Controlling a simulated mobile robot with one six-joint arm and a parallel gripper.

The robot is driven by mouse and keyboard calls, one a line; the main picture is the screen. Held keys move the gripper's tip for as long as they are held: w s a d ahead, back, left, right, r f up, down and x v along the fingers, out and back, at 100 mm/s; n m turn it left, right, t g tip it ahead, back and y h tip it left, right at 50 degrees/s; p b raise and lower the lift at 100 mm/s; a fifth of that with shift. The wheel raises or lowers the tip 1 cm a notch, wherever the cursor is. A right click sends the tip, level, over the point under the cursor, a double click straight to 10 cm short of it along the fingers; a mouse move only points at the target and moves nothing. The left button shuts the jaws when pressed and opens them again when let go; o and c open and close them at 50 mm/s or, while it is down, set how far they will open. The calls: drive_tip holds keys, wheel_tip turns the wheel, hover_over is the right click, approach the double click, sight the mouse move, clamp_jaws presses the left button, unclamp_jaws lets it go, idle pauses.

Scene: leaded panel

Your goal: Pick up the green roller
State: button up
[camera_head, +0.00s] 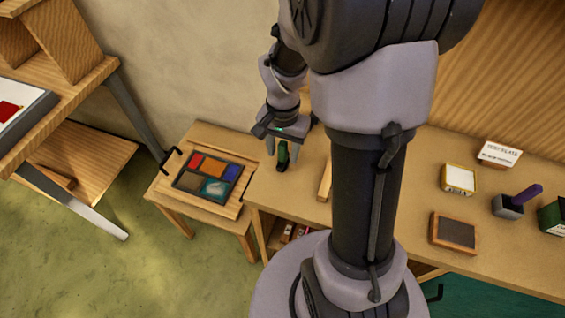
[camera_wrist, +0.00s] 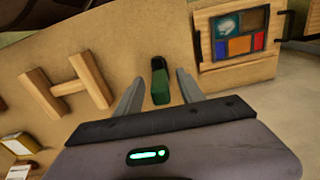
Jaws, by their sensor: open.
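The green roller (camera_wrist: 160,86) is a small dark green piece with a black upper part in the wrist view. It stands or lies on the wooden bench top; I cannot tell which. In the head view the green roller (camera_head: 283,158) shows just below my gripper (camera_head: 281,148). In the wrist view my gripper (camera_wrist: 158,94) is open, with one grey finger on each side of the roller. A gap shows between the roller and each finger. The gripper holds nothing, and its height above the bench is hard to judge.
A leaded panel (camera_head: 208,180) with coloured panes lies on a wooden stand at left. An H-shaped wooden piece (camera_wrist: 66,88) lies beside the roller. A yellow-sided box (camera_head: 458,179), a dark-faced block (camera_head: 454,232) and a grey holder (camera_head: 507,206) stand at right. My arm hides the bench's middle.

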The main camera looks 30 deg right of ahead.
drive_tip(key=shift+f, duration=0.75)
drive_tip(key=shift+r, duration=0.2)
drive_tip(key=shift+c, duration=0.3)
clamp_jaws()
